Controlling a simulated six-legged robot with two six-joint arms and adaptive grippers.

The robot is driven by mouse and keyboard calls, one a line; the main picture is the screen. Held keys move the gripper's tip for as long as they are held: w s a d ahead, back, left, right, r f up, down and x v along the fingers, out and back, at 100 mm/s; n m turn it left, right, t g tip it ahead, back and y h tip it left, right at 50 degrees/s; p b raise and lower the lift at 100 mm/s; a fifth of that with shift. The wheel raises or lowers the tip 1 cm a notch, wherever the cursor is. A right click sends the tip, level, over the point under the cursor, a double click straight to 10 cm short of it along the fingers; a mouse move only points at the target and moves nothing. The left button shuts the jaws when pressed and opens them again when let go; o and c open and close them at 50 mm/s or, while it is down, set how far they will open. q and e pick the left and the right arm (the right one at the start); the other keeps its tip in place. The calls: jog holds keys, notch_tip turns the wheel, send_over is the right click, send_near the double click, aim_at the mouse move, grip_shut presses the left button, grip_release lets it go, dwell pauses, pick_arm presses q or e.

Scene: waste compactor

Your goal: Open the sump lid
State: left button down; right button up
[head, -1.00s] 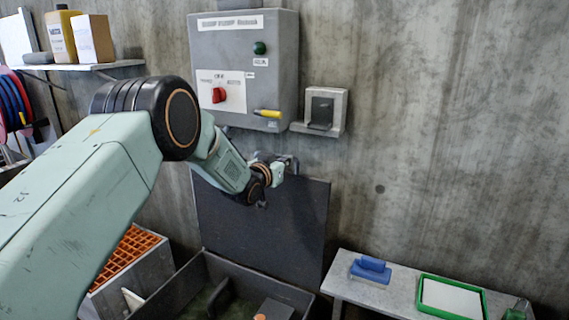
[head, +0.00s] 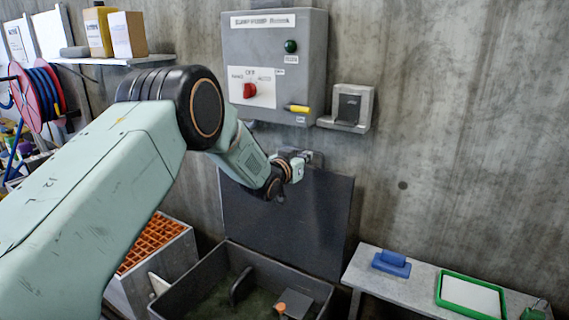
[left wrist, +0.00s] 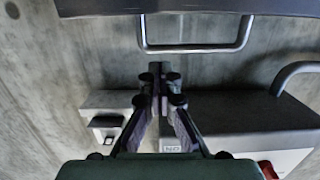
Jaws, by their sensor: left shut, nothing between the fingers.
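The dark grey sump lid (head: 285,222) stands upright against the concrete wall, behind the open sump (head: 320,288). Murky green water and a few dark parts show inside the sump. A metal bar handle (left wrist: 195,48) shows at the lid's edge in the left wrist view, where the lid (left wrist: 190,8) fills the top. My left gripper (head: 298,165) is at the top edge of the lid in the head view. Its closed, empty fingers (left wrist: 158,78) lie just below the handle in the left wrist picture; contact cannot be told. My right gripper is out of view.
A grey control box (head: 275,65) with a red switch hangs above the lid, beside a small wall bracket (head: 347,108). A bench (head: 405,284) with a blue item and a green-rimmed tray stands right. An orange grating (head: 155,240) and a hose reel (head: 35,95) are left.

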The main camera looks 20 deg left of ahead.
pick_arm(q)
jog(key=s+r+p, duration=0.1)
jog(key=s+r, duration=0.1)
jog(key=s, duration=0.7)
jog(key=shift+s+a+r, duration=0.2)
jog(key=shift+s+a, duration=0.1)
jog(key=shift+a, duration=0.1)
jog(key=shift+f, duration=0.1)
jog(key=s+d+f+n+g, duration=0.1)
jog(key=s+d+f+g, duration=0.25)
jog(key=s+f, duration=0.8)
jog(key=s+d+f+n+g, duration=0.15)
jog(key=s+f+g, duration=0.35)
jog(key=s+f, duration=0.6)
jog(key=s+d+f+g, duration=0.1)
jog(key=s+f+g, duration=0.3)
jog(key=s, duration=1)
jog(key=s+d+f+m+g+y, duration=0.1)
jog(key=s+f+g, duration=0.3)
jog(key=s, duration=1)
notch_tip(320, 180, down, 2)
jog(key=shift+d+f, duration=0.15)
jog(key=shift+d, duration=0.05)
jog(key=c, duration=2)
grip_release()
jog(key=shift+c, duration=0.2)
